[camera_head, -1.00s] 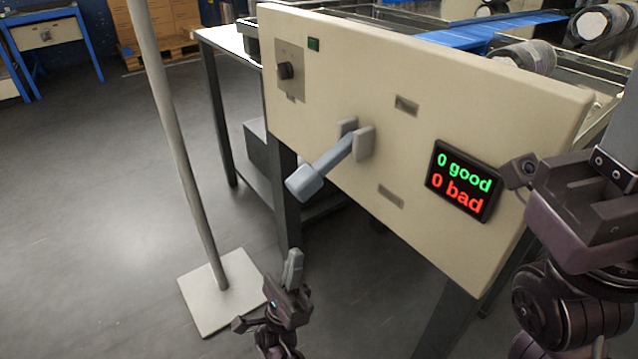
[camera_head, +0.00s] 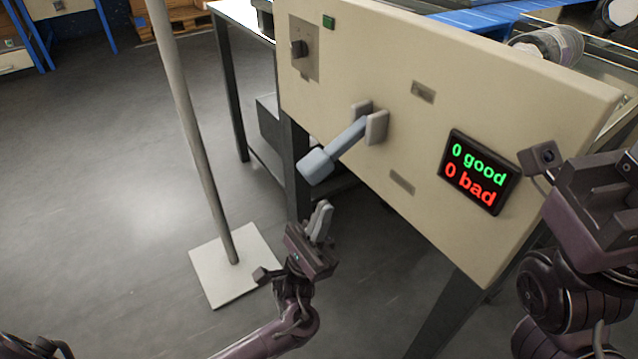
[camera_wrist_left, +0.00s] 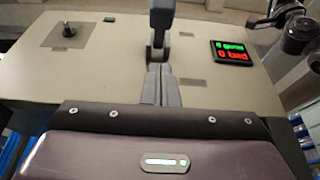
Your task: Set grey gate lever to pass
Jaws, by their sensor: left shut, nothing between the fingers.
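The grey gate lever (camera_head: 334,150) sticks out from the beige front panel (camera_head: 440,70) between two small grey brackets, its thick handle end pointing down and left in the head view. In the left wrist view the lever (camera_wrist_left: 161,25) stands straight ahead of the fingers. My left gripper (camera_head: 321,217) is just below the lever's handle end in the head view, with its fingers together and empty, apart from the lever as far as I can see. The fingers also show in the left wrist view (camera_wrist_left: 160,84). My right arm is at the right edge; its fingertips are hidden.
A black display (camera_head: 480,172) reads "0 good" and "0 bad". A dark knob (camera_head: 300,49) and a green button (camera_head: 328,22) are at the panel's upper left. Two label plates flank the lever. A pale post (camera_head: 195,140) on a white base stands left of my left gripper.

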